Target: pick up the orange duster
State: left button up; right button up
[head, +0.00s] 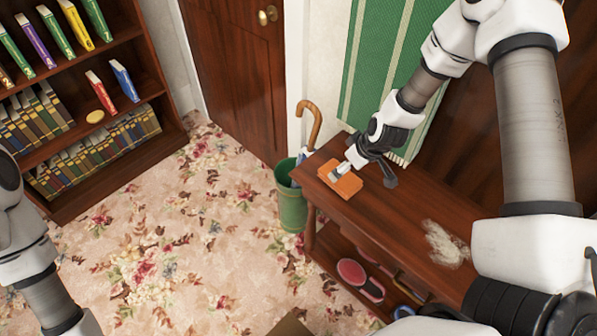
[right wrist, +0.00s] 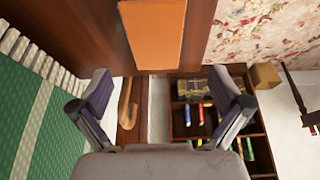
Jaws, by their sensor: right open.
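The orange duster (head: 340,184) is a flat orange block lying on the dark wooden table (head: 410,222), near its far left corner. A pale grey piece shows on or just above it in the head view; I cannot tell whether it is the duster's handle or part of my gripper. My right gripper (head: 369,167) is at the duster's right side, low over the table. In the right wrist view the orange block (right wrist: 153,32) lies at the top, beyond the spread, empty fingers (right wrist: 160,92). My left arm shows at the left edge, but its gripper is out of frame.
A pale dust patch (head: 446,245) is on the tabletop. The lower shelf holds a pinkish-red oval item (head: 360,279) and others. A green bin (head: 292,212) with a cane-handled umbrella (head: 310,120) stands left of the table. A bookcase (head: 150,85) is far left. The floral floor between is clear.

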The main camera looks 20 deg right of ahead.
aim_at(340, 179)
notch_tip(340, 179, down, 3)
jog(key=shift+r+b, duration=0.2)
jog(key=shift+b, duration=0.4)
jog(key=b+x, duration=0.2)
jog(key=x, duration=0.2)
jog(key=shift+w+d+f, duration=0.1)
jog(key=shift+w+d, duration=0.05)
jog(key=shift+w+f, duration=0.15)
pick_arm(q)
jog(key=f, duration=0.3)
jog(key=shift+s+d+f, duration=0.25)
jog(key=shift+s+f, duration=0.05)
jog(key=shift+f, duration=0.05)
pick_arm(e)
jog(key=c, duration=1.2)
